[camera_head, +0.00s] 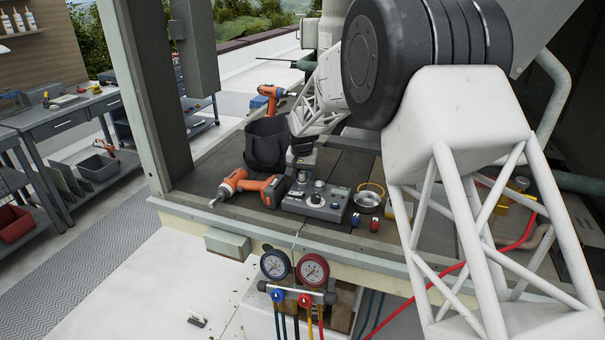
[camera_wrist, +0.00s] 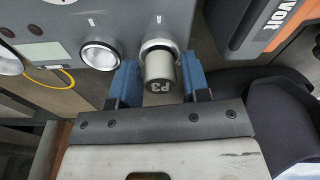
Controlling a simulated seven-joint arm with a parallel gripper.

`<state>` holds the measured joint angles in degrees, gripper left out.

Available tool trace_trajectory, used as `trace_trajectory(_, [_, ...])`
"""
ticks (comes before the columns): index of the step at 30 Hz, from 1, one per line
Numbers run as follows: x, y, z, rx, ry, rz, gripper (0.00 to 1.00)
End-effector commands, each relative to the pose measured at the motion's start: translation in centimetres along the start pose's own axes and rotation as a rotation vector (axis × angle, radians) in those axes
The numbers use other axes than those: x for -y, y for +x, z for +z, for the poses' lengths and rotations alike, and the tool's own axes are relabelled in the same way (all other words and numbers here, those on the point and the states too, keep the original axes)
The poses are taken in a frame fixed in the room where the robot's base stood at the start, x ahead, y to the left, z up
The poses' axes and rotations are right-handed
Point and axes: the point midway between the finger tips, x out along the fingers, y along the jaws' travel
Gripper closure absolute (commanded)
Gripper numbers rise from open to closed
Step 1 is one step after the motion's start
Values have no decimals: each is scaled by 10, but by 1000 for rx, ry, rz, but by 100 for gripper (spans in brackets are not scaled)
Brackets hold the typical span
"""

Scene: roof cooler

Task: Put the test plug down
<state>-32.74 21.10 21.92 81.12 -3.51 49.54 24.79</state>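The test plug, a short grey cylinder marked P3 (camera_wrist: 159,76), stands in a ringed socket on the face of the grey test box (camera_wrist: 95,18) in the wrist view. My gripper's two blue-padded fingers (camera_wrist: 159,84) are on either side of the plug, with narrow gaps showing between pads and plug. The gripper looks open around it. In the head view the test box (camera_head: 318,203) sits on the dark deck, and my gripper (camera_head: 301,167) is low over its back left part. The plug cannot be made out there.
An orange drill (camera_head: 245,188) lies left of the test box, and a dark tool bag (camera_head: 264,144) stands behind it. Pressure gauges (camera_head: 295,267) hang below the deck edge.

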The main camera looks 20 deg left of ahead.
Motion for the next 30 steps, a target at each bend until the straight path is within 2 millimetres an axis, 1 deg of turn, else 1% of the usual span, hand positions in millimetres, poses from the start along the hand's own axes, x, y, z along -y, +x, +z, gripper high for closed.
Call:
trace_trajectory(1, [0,0,0,0,0,0,49])
trace_trajectory(2, [0,0,0,0,0,0,45])
trace_trajectory(3, [0,0,0,0,0,0,44])
trace_trajectory(11, [0,-1,0,0,0,0,44])
trace_trajectory(17, [0,-8,-1,-1,0,-1,44])
trace_trajectory(23, [0,-27,-1,-1,0,-1,44])
trace_trajectory(26, [0,-42,-1,-2,0,-1,44])
trace_trajectory(30, [0,-66,-1,-3,0,-2,44])
